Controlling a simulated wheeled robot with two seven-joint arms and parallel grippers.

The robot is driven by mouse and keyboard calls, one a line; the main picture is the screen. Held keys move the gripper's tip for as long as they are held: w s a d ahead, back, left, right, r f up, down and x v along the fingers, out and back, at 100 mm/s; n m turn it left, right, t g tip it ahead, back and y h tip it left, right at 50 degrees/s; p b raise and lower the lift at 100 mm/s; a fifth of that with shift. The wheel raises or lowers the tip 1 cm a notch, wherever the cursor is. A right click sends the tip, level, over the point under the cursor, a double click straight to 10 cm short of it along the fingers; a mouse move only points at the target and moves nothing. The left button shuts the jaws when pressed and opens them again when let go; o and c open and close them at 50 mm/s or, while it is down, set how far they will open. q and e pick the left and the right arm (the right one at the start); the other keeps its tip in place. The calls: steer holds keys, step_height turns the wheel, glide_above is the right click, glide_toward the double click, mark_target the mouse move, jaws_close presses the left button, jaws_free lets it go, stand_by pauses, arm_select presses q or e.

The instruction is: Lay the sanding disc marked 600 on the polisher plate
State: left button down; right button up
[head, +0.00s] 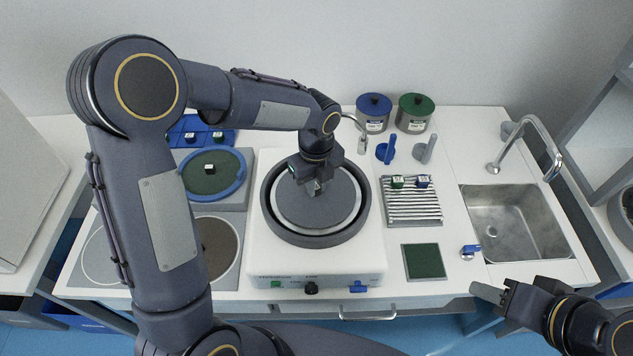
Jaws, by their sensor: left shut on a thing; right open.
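The polisher (315,258) is a white machine in the middle of the bench with a round dark bowl. Its plate (284,214) shows as a paler rim inside the bowl. A dark grey disc (338,206) covers most of the plate, a little off toward the upper right. My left gripper (316,188) reaches down over the disc's middle, shut on what seems to be its small grip block. I cannot read a 600 mark, nor tell whether the disc touches the plate. My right gripper (490,293) is open and empty at the bench's front right.
Left of the polisher are a green disc (212,181) in a blue ring, a brown disc (219,248) and a pale round place (98,262). To the right are a ribbed rack (412,210), a green pad (424,261) and a sink (515,222). Two lidded jars (373,115) stand behind.

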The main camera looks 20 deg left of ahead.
arm_select(q)
steer(key=shift+f, duration=0.1)
steer(key=c, duration=1.3)
jaws_free()
